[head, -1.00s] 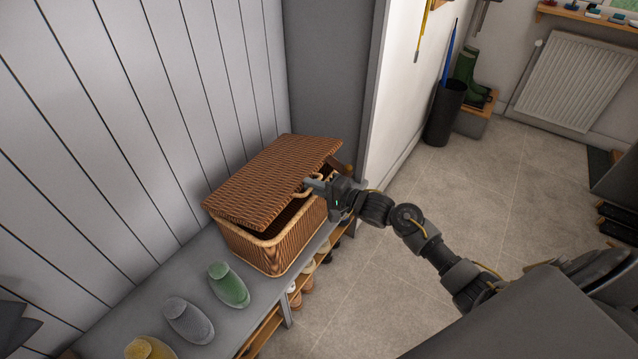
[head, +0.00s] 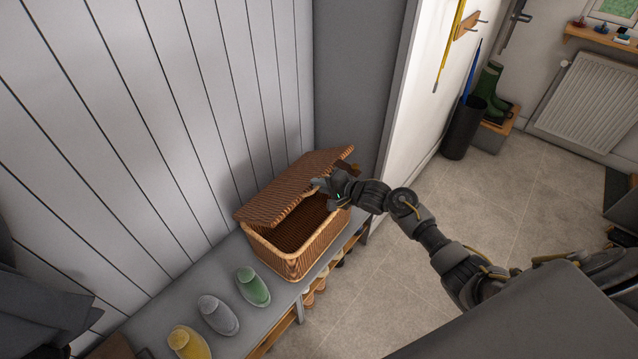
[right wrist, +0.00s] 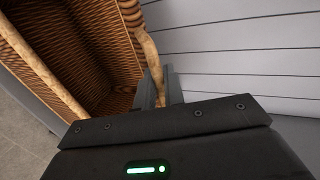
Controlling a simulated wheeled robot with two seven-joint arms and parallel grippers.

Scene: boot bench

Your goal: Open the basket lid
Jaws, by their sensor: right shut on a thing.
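The brown wicker basket (head: 300,252) stands on the grey bench. Its woven lid (head: 287,190) is tilted up, hinged along the wall side, and the dark inside shows below it. My right gripper (head: 322,186) is at the lid's raised front edge and shut on it. In the right wrist view the fingers (right wrist: 158,88) close on the lid's pale rim (right wrist: 150,50), and the basket's inside (right wrist: 70,50) shows at the left. My left gripper is out of view.
Green (head: 253,286), grey (head: 217,315) and yellow (head: 188,343) slippers lie on the bench (head: 262,318) in front of the basket. Shoes sit on the shelf below. A panelled wall (head: 190,120) rises behind, and a wall corner stands just right of the basket. The tiled floor (head: 400,300) is open.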

